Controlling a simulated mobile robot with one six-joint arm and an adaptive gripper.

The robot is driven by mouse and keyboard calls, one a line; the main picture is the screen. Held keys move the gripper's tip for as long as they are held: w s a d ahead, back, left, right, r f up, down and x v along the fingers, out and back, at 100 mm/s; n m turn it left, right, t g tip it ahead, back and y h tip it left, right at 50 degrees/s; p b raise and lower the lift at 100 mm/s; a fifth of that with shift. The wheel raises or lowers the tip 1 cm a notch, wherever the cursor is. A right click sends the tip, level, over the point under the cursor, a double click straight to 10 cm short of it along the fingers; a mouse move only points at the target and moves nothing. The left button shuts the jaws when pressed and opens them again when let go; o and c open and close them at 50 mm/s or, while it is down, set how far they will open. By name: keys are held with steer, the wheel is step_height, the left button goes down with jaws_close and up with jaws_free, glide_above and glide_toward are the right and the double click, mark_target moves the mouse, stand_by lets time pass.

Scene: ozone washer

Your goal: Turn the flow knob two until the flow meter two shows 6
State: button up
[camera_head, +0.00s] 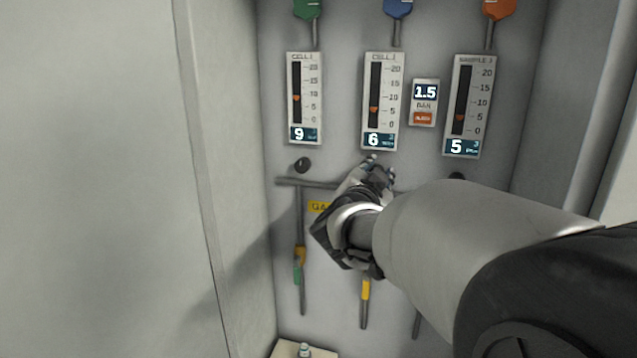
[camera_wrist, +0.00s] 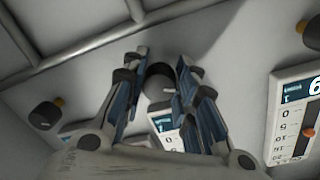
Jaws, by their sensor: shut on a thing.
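Flow meter two (camera_head: 382,100) is the middle panel gauge in the head view and its display reads 6. Its orange float sits near the 5 mark. My gripper (camera_head: 378,172) is just below this meter, at the wall. In the wrist view the fingers (camera_wrist: 165,88) are shut on the dark round flow knob two (camera_wrist: 159,76), one on each side of it. The knob is hidden behind my gripper in the head view. The lower part of flow meter two shows between the fingers in the wrist view (camera_wrist: 166,125).
The left meter (camera_head: 304,98) reads 9, with a knob (camera_head: 302,165) below it. The right meter (camera_head: 467,106) reads 5; its knob (camera_head: 457,177) is partly hidden by my arm. A small 1.5 display (camera_head: 425,92) sits between meters. Pipes (camera_head: 290,182) run below the knobs.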

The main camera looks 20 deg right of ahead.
steer(key=shift+f+m+b, duration=0.1)
steer(key=shift+m+b, duration=0.65)
steer(key=shift+m, duration=0.45)
steer(key=o, duration=1)
steer(key=shift+o, duration=0.2)
